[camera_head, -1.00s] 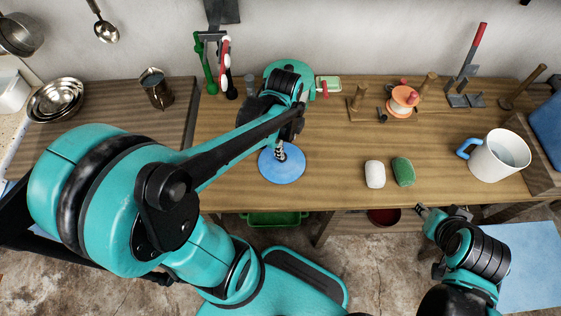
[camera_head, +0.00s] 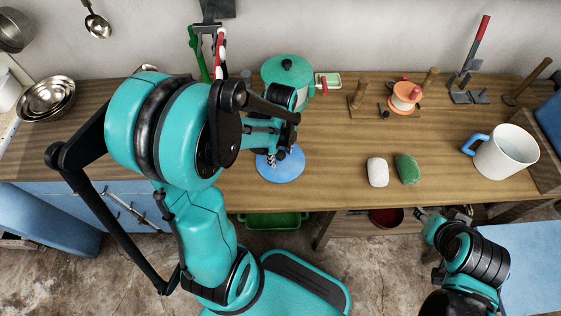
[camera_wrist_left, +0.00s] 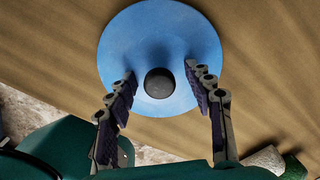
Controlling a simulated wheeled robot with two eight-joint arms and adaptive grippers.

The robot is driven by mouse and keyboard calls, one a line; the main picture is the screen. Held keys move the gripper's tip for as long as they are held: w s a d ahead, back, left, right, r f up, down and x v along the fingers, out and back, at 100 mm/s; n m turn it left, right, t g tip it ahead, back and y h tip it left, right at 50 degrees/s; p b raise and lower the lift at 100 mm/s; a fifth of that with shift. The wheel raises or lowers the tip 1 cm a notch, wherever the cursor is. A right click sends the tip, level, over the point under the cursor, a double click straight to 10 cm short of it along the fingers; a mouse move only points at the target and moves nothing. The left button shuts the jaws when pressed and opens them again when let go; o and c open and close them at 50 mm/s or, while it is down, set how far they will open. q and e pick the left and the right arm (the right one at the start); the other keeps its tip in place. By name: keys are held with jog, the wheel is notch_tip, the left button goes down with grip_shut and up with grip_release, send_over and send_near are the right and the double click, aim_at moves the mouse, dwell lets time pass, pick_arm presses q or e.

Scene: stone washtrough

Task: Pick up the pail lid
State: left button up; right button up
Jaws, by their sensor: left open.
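The pail lid is a flat blue disc (camera_head: 284,173) lying on the wooden table near its front edge. In the left wrist view the lid (camera_wrist_left: 150,40) shows a round black knob (camera_wrist_left: 158,83) at its centre. My left gripper (camera_head: 271,158) is over the lid, pointing down. In the left wrist view the left gripper (camera_wrist_left: 160,75) is open, with one finger on each side of the knob; I cannot tell whether they touch the lid. My right gripper (camera_head: 424,214) hangs low by the table's front edge at the right, too small to read.
A teal lidded pot (camera_head: 288,70) stands behind the lid. A white block (camera_head: 377,172) and a green block (camera_head: 407,169) lie to its right. A white pail with a blue handle (camera_head: 508,153) stands at the far right. Metal bowls (camera_head: 47,97) sit at the left.

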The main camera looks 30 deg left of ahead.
pick_arm(q)
jog(key=shift+r, duration=0.1)
grip_shut()
